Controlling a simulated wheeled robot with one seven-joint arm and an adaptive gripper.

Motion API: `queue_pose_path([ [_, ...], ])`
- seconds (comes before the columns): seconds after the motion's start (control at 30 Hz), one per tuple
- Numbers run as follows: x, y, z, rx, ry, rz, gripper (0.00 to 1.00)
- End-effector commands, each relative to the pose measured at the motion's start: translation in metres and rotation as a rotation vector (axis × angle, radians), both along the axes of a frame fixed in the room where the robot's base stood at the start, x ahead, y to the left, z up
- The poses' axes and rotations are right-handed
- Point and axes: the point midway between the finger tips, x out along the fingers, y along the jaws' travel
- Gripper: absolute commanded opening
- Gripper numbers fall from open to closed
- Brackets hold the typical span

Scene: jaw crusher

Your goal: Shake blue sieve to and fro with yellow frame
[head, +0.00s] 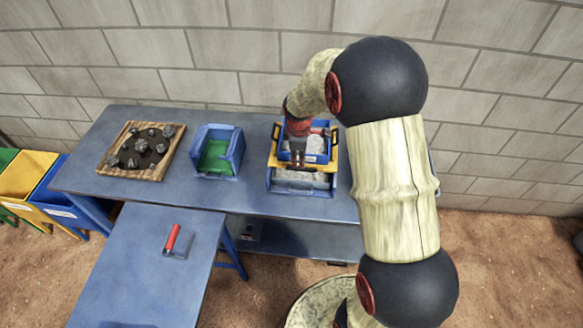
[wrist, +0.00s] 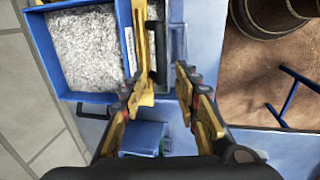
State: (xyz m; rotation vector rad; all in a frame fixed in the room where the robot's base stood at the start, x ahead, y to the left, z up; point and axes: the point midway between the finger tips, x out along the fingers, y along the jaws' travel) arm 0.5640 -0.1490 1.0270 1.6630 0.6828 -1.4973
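The blue sieve (head: 317,157) sits in the yellow frame (head: 334,152) above a lower blue tray (head: 275,187) on the back table. In the wrist view the sieve (wrist: 60,72) fills the upper left and holds pale grey gravel. The yellow frame's edge (wrist: 143,30) runs along the sieve's labelled side. My gripper (head: 298,162) is at the front of the sieve and frame. In the wrist view my gripper (wrist: 164,72) has its fingers apart, with table visible between them. The left finger overlaps the yellow frame's edge; I cannot tell whether it touches.
A blue bin with green inside (head: 214,155) and a wooden tray of dark rocks (head: 118,150) stand left on the back table. Yellow and blue crates (head: 25,178) stand at far left. A block wall (head: 220,60) is behind.

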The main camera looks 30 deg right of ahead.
Motion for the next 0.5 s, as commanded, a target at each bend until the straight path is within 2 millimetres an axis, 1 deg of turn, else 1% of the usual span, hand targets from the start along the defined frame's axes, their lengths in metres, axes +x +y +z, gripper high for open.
queue_pose_path([
  [0.03, 0.000, 0.000, -0.008, 0.001, 0.004, 0.000, 0.32],
  [0.3, 0.006, -0.005, -0.049, 0.002, 0.005, -0.001, 0.32],
  [0.4, 0.008, -0.006, -0.059, 0.002, 0.004, -0.001, 0.32],
  [0.5, 0.010, -0.007, -0.066, 0.000, 0.002, -0.001, 0.32],
])
